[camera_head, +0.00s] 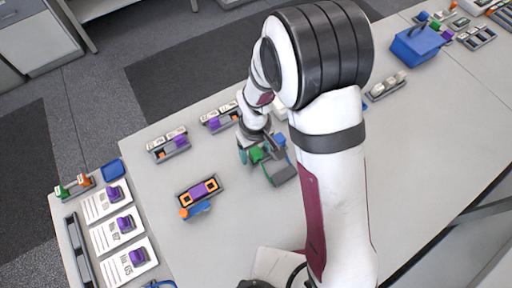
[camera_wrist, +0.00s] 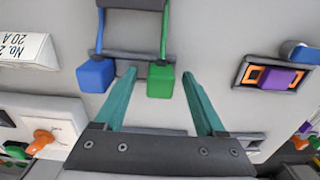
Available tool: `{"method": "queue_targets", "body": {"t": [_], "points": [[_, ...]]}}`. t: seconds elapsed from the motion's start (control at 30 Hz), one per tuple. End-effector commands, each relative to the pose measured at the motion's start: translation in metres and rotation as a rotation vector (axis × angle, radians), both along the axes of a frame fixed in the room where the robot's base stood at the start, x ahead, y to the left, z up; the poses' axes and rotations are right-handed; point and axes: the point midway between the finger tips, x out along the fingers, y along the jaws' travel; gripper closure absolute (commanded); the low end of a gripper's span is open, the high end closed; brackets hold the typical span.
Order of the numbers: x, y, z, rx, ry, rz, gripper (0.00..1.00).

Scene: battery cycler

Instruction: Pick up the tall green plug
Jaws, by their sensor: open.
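The tall green plug (camera_wrist: 160,82) shows in the wrist view as a green block with a thin green stem, at a grey holder. My gripper (camera_wrist: 158,73) is open, with one teal finger on each side of the green block. I cannot tell whether either finger touches it. A blue plug (camera_wrist: 96,76) of similar shape stands to the left, outside the left finger. In the head view the green plug (camera_head: 257,154) is partly hidden by my gripper (camera_head: 261,148).
A holder with a purple block and orange ends (camera_head: 198,190) lies left of my gripper, beside a blue-and-orange piece. Small trays with purple parts (camera_head: 170,146) stand behind. White cards with purple parts (camera_head: 124,225) lie at left. A blue basket (camera_head: 418,45) is far right.

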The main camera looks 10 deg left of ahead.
Motion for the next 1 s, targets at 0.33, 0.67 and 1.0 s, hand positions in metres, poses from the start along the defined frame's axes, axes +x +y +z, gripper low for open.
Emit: {"method": "queue_targets", "body": {"t": [0.33,0.67,1.0], "points": [[0.000,0.000,0.001,0.000,0.000,-0.001,0.71],[0.000,0.000,0.001,0.000,0.000,-0.001,1.00],[0.000,0.000,0.017,0.002,-0.002,-0.003,1.00]]}}
